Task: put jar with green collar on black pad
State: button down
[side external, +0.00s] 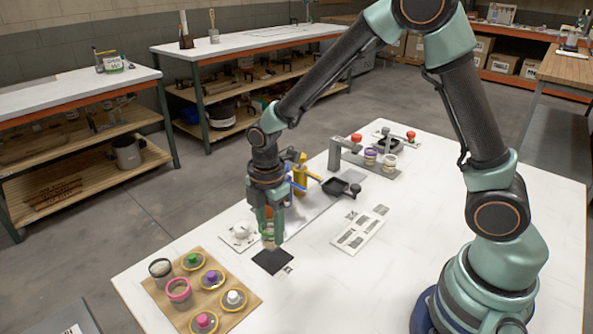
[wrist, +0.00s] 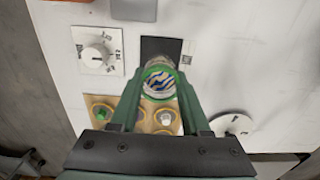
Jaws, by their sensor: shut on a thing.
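My gripper (side external: 270,228) is shut on the jar with green collar (wrist: 160,82), which is upright or nearly so between the fingers. In the side view the fingers cover most of the jar (side external: 268,241); its pale lower part shows at the far edge of the black pad (side external: 273,263). In the wrist view the black pad (wrist: 155,45) shows just beyond the jar, which covers part of it. I cannot tell whether the jar touches the pad.
A wooden board (side external: 233,318) at the front left holds a black-collared jar (side external: 160,269), a pink-collared jar (side external: 178,290) and several lids with coloured knobs. A white dial plate (side external: 239,236) stands close behind the pad.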

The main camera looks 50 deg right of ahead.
aim_at(272, 243)
jog(key=shift+f, duration=2.15)
jog(key=shift+f, duration=0.1)
jog(key=shift+c, duration=1.9)
grip_release()
notch_tip(272, 243, up, 12)
jog(key=s+d+r+m+t, duration=0.5)
jog(key=s+d+r+m, duration=0.3)
jog(key=m, duration=1)
jog(key=shift+s+d+r+t, duration=0.3)
jog(key=shift+s+r, duration=0.7)
jog(key=shift+r, duration=0.55)
